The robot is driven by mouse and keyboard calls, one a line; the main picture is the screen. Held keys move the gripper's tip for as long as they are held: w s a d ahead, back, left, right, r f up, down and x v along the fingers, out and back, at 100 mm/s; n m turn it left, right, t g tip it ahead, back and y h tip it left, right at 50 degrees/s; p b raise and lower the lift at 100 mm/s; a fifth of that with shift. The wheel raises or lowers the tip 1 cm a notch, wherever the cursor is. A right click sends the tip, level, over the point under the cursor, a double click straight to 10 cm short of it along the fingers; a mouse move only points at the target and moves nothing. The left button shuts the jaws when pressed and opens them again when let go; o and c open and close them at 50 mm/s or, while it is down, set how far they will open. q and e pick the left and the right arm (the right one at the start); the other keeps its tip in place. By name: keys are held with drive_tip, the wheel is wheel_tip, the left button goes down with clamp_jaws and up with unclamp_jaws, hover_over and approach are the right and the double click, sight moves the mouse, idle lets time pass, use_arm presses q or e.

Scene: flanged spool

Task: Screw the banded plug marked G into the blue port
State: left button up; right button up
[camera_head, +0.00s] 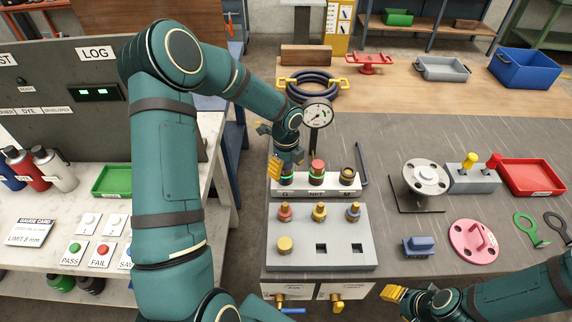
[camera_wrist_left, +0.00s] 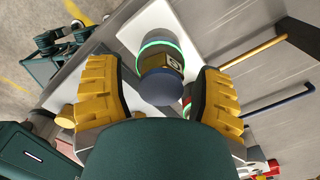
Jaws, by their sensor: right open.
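The banded plug marked G (camera_wrist_left: 163,70) stands in the white rack (camera_head: 331,191), with a green ring at its base; in the head view it is mostly hidden under my left gripper (camera_head: 286,163). In the left wrist view, my left gripper (camera_wrist_left: 160,97) has its yellow fingers spread on either side of the plug, with gaps showing. The grey port block (camera_head: 310,263) stands in front of the rack. The blue port (camera_head: 353,212) is at the right of its back row. My right gripper (camera_head: 404,300) is open and empty at the lower right.
Red (camera_head: 284,212) and yellow (camera_head: 319,212) ports sit beside the blue one. A gauge (camera_head: 317,113) stands behind. A flanged spool (camera_head: 426,177) and blue block (camera_head: 418,245) are to the right.

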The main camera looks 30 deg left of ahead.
sight(286, 164)
use_arm(q)
drive_tip(key=shift+r, duration=0.1)
wheel_tip(286, 164, up, 12)
idle(0.5)
